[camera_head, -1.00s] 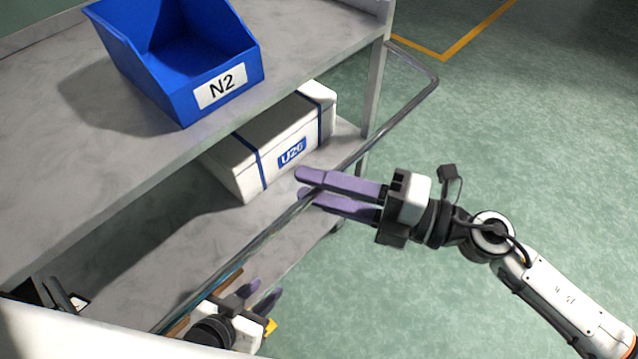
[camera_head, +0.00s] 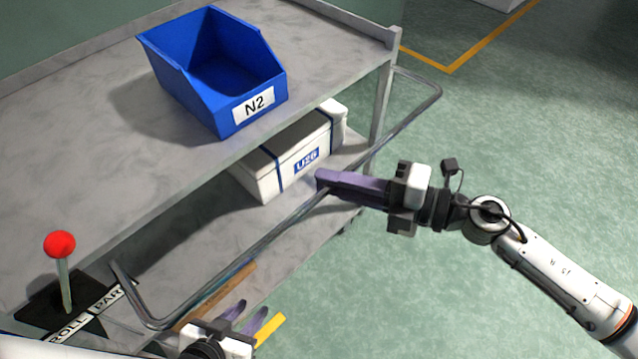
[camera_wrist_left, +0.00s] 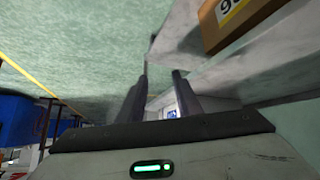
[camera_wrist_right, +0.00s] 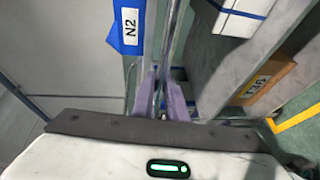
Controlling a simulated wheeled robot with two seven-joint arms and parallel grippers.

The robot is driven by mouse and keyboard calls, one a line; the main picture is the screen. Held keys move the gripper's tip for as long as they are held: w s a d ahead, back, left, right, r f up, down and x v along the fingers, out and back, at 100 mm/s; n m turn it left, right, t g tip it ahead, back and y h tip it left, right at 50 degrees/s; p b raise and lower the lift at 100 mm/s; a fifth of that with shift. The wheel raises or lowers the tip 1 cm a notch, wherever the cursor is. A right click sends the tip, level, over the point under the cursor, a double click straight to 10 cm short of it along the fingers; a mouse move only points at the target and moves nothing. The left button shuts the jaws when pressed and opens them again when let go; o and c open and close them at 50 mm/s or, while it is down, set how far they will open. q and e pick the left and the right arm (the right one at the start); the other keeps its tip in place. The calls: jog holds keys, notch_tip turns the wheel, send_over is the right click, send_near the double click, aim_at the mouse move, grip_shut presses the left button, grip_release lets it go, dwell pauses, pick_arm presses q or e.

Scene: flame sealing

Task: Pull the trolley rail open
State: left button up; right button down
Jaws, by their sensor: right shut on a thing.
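The trolley rail (camera_head: 273,236) is a grey metal bar that runs along the front of the grey trolley (camera_head: 330,50), standing out from its shelves. My right gripper (camera_head: 325,185) is shut on the rail near its middle. In the right wrist view the purple fingers (camera_wrist_right: 165,95) close around the bar, which runs up between them. My left gripper (camera_head: 248,312) is low in the head view, below the rail and apart from it. Its fingers also show in the left wrist view (camera_wrist_left: 160,85), spread with nothing between them.
A blue bin (camera_head: 215,85) marked N2 stands on the top shelf. A white box (camera_head: 290,155) marked U26 sits on the lower shelf. A red-knobbed lever (camera_head: 62,255) stands at the lower left beside ROLL and PARK labels.

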jog(key=shift+r+p, duration=0.4)
jog(key=shift+r, duration=0.35)
jog(key=shift+w+r, duration=0.1)
jog(key=shift+r, duration=0.1)
jog(key=c, duration=1.8)
grip_release()
jog(key=shift+a, duration=0.1)
pick_arm(q)
jog(key=shift+w+a+r, duration=0.15)
jog(key=shift+w+r, duration=0.2)
jog(key=shift+r, duration=0.2)
jog(key=shift+w+a+r, duration=0.1)
jog(key=shift+w+r, duration=0.25)
jog(key=shift+r, duration=0.15)
pick_arm(e)
jog(key=shift+o, duration=0.2)
jog(key=shift+f, duration=0.1)
pick_arm(q)
jog(key=shift+s+f, duration=0.1)
